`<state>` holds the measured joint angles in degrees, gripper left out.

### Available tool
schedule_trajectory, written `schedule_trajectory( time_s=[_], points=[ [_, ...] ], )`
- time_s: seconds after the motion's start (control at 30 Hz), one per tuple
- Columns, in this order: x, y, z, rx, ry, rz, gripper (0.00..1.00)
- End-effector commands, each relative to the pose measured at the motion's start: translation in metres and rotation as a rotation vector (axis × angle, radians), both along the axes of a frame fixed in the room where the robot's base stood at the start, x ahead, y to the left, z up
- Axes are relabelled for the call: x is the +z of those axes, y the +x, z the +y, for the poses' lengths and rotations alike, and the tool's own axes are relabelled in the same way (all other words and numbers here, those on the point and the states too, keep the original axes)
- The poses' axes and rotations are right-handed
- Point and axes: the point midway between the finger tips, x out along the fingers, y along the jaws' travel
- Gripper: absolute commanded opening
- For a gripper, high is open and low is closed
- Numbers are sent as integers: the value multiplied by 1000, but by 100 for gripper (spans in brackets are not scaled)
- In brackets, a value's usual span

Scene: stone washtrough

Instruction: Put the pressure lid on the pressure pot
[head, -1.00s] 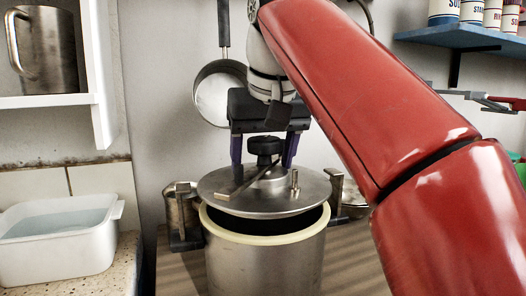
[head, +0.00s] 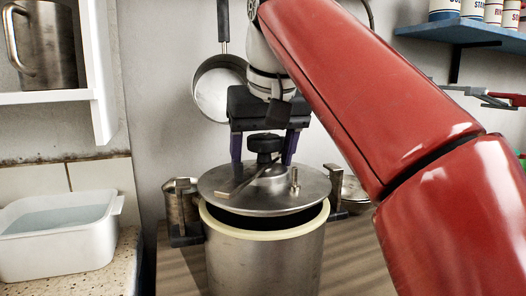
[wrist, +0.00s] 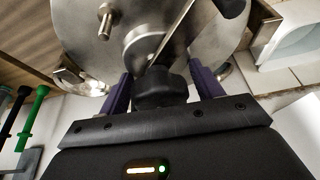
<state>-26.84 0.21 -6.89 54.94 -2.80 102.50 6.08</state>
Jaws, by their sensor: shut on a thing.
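The pressure lid (head: 228,192) is a round steel disc with a black knob (head: 265,144), a bar across its top and a small upright valve stem. My gripper (head: 262,158) is above it, its two purple fingers shut on the knob from either side. The wrist view shows the lid (wrist: 95,35) and the knob (wrist: 160,88) between the fingers. The steel pressure pot (head: 265,262) stands below with a pale ring around its rim and a handle on each side. The lid hovers over the mouth, with a dark gap at the front; its back edge is hidden.
A white basin of water (head: 60,245) stands on the counter at left. A shelf with a steel mug (head: 45,45) is above it. A pan (head: 215,92) hangs behind my gripper. A blue shelf (head: 465,30) with canisters is at upper right.

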Motion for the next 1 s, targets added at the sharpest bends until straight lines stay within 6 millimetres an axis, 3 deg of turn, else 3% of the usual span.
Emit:
schedule_trajectory(
  time_s=[1.0],
  points=[
    [-12,0,0,0,1,-3,15]
  ],
)
